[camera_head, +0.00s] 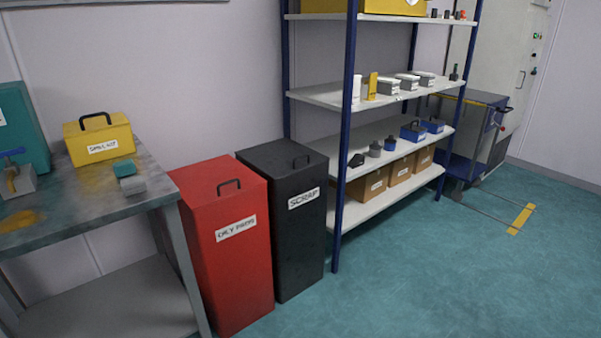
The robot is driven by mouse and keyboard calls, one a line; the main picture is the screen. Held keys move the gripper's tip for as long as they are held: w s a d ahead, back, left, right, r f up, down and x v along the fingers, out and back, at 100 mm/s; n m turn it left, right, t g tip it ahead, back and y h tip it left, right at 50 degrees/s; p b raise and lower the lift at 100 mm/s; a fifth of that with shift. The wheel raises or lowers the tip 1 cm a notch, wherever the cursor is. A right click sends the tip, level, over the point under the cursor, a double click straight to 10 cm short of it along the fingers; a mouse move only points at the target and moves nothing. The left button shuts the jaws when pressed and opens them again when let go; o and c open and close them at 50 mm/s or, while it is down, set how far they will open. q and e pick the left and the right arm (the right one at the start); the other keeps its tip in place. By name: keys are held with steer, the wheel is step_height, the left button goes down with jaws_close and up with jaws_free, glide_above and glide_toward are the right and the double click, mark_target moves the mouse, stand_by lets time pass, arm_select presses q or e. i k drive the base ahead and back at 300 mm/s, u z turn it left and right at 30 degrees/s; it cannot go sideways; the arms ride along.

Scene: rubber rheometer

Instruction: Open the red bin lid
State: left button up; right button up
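The red bin (238,270) stands on the floor, left of centre, with a white label that seems to read "oily rags". Its red lid (205,187) lies flat and closed on top. Neither of my grippers shows in the head view, and nothing touches the bin's lid or handle.
A black scrap bin (300,234) stands close at the red bin's right. A metal workbench (95,204) with a yellow spill kit box (100,139) is close at its left. Blue-post shelving (345,125) stands further right. The teal floor (420,275) in front is clear.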

mark_target(201, 184)
steer(key=z, duration=0.35)
steer(key=i, duration=0.85)
steer(key=u, duration=0.75)
steer(key=i, duration=0.6)
steer(key=u, duration=0.7)
